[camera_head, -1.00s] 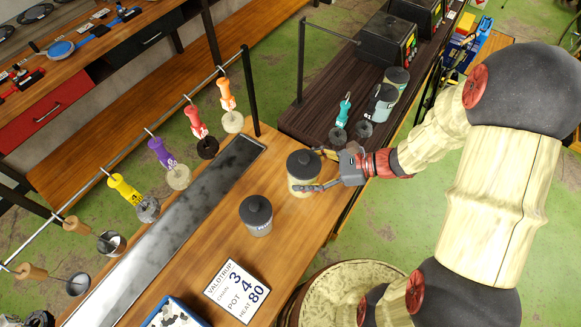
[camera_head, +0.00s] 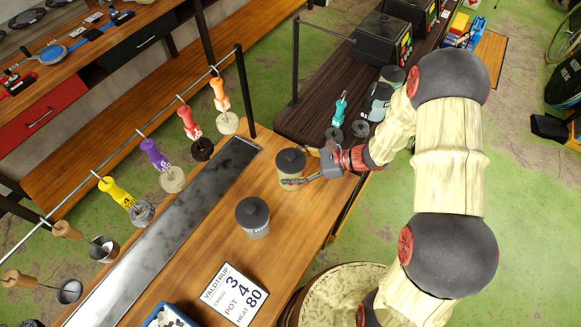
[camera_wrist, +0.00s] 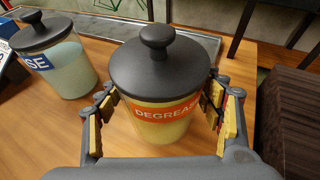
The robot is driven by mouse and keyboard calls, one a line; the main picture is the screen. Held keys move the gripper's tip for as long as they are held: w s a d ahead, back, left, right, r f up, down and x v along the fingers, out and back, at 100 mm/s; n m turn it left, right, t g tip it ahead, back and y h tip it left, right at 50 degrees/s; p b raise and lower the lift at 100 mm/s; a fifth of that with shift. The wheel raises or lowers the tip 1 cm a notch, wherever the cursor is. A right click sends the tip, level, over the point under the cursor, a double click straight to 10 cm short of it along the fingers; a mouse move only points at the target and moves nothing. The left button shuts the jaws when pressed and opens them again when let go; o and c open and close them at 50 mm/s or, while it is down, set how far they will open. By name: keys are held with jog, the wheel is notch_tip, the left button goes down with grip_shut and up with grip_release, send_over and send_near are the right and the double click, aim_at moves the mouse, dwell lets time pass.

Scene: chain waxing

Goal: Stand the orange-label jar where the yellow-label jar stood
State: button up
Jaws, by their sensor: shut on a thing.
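The orange-label jar (camera_wrist: 162,115) has a dark knobbed lid, yellowish contents and lettering that reads "DEGREAS". My gripper (camera_wrist: 165,122) is shut on it, with yellow-padded fingers on both sides. In the head view, the jar (camera_head: 289,166) is upright at the right side of the wooden bench (camera_head: 205,243), with my gripper (camera_head: 302,167) reaching in from the right. Its base is hidden, so I cannot tell whether it touches the bench. A blue-label jar (camera_wrist: 65,68) stands apart from it; the head view shows it too (camera_head: 253,222). I see no yellow label on any jar.
More jars (camera_head: 378,103) stand on the dark counter (camera_head: 306,122) behind, partly hidden by my arm. Tagged handles hang on a rail (camera_head: 125,154) beside the metal trough (camera_head: 190,202). A printed card (camera_head: 232,294) lies at the front. Bench wood between jars and trough is clear.

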jog(key=shift+f, duration=0.1)
jog(key=o, duration=1.6)
jog(key=shift+o, duration=0.2)
